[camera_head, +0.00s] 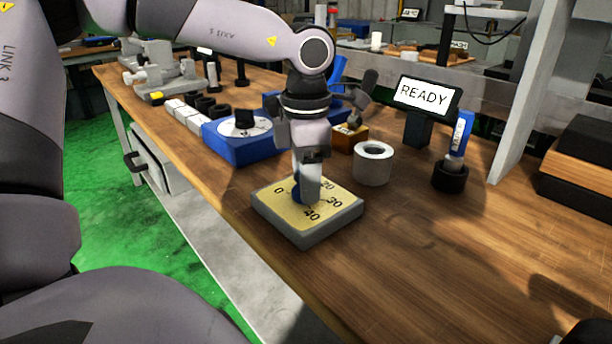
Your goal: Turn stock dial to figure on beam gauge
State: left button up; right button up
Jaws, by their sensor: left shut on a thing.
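The stock dial is a square grey block with a yellow face (335,211) at mid-picture, marked 0, 20, 30 and 40. The fingers hide most of the knob and part of the face, so I cannot read the pointer. A display (424,95) behind the dial reads READY. I cannot tell which thing is the beam gauge, and no gauge figure is readable.
A blue box with a white round face (238,128) stands behind left of the dial. A light grey ring (373,163) and a blue tube in a black holder (450,177) stand to the right. The wooden bench (440,270) is clear in front right.

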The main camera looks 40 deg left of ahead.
jog(key=shift+d+f, duration=0.1)
jog(key=shift+f, duration=0.05)
dwell(0.4)
pick_arm(q)
jog(key=o, duration=1)
pick_arm(e)
jog(key=shift+s, duration=0.1)
pick_arm(q)
jog(key=shift+o, duration=0.2)
jog(key=shift+r, duration=0.55)
notch_tip(320, 180, up, 5)
jog(key=shift+r+p, duration=0.1)
jog(key=shift+p, duration=0.6)
jog(key=shift+r, duration=0.45)
pick_arm(e)
jog(key=shift+s+d+f+g, duration=0.3)
jog(key=shift+s+d+f, duration=0.05)
jog(key=shift+s+d, duration=0.15)
jog(key=shift+w+r, duration=0.2)
jog(key=shift+r, duration=0.05)
